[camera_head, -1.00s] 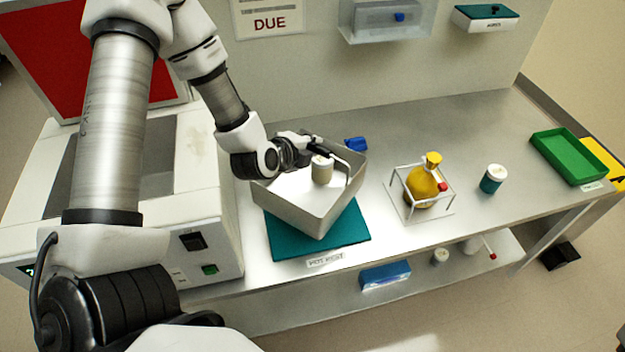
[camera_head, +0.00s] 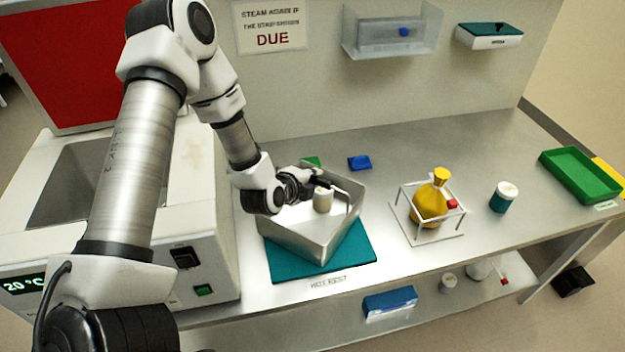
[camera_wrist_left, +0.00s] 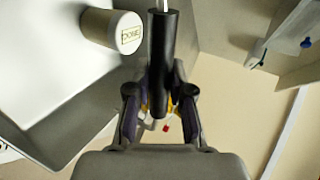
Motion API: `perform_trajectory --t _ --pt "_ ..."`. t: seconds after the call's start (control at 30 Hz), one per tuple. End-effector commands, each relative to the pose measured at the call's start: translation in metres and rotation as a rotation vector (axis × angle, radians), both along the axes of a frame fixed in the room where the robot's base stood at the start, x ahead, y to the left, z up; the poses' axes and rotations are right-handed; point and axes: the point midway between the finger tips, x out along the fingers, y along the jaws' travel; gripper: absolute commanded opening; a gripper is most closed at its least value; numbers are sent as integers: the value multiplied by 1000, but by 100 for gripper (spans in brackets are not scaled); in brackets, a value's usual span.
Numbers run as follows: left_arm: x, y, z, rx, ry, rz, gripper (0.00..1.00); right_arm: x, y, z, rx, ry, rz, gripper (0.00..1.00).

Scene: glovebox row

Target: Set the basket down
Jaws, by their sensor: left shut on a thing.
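My left gripper (camera_head: 318,183) is shut on the handle at the basket's upper side. In the left wrist view my left gripper (camera_wrist_left: 160,108) closes around the handle's dark grip (camera_wrist_left: 162,62), with the basket wall and the jar (camera_wrist_left: 110,30) to the left. My right gripper is not in view.
A white bath unit (camera_head: 190,225) stands left of the mat. To the right are a yellow flask (camera_head: 428,207) in a wire rack, a teal-and-white jar (camera_head: 503,198) and a green tray (camera_head: 580,177). A blue item (camera_head: 359,162) lies behind the basket. The bench between is bare.

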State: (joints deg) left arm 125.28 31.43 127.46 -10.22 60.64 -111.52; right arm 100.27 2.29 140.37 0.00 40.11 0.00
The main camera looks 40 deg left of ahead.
Motion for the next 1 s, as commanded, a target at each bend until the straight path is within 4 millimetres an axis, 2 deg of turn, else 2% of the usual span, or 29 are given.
perform_trajectory --t 0.3,0.33,0.37,0.4,0.77,0.87,1.0 --pt "1 0 -2 0 -4 0 0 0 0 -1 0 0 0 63" --pt "0 0 -2 -1 -2 1 32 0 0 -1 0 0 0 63" --pt "0 0 -2 -1 -2 1 42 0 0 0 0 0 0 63" --pt "0 0 -2 -1 -2 1 46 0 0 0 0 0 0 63" --pt "-3 0 2 -1 -1 2 46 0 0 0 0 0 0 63" --pt "-16 0 10 -4 -2 3 46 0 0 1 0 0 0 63" --pt "-45 -3 28 -8 -3 6 46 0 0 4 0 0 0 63"
